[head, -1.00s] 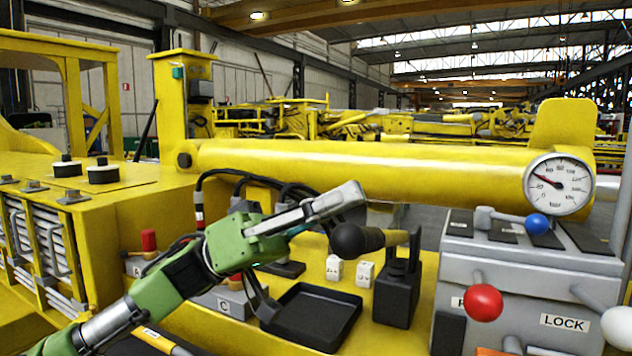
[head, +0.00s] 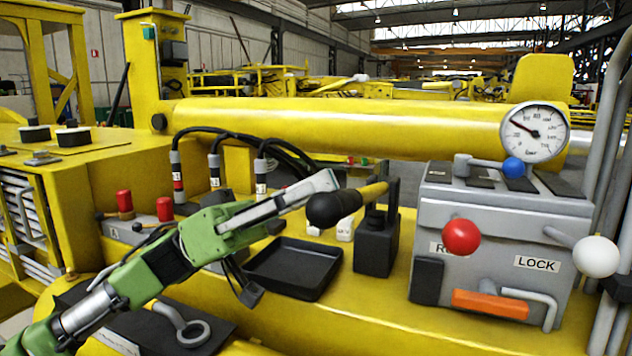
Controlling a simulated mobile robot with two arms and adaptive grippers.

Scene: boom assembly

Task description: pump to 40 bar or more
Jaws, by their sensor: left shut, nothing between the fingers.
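The hand pump (head: 376,245) is a black block on the yellow deck. Its yellow lever (head: 366,195) ends in a black grip (head: 331,208) that points left and slightly down. My left gripper (head: 328,182) is shut and empty. Its fingertips lie just above the black grip in the head view; I cannot tell whether they touch it. The round white pressure gauge (head: 535,132) is above the grey valve box. Its dark needle points to the upper left; its figures are too small to read surely. My right gripper is not in view.
The grey valve box (head: 490,225) carries red, blue and white knobs and a LOCK label. A black tray (head: 293,267) lies left of the pump. Black hoses (head: 235,138) rise behind my arm. A yellow cylinder (head: 340,125) spans the back.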

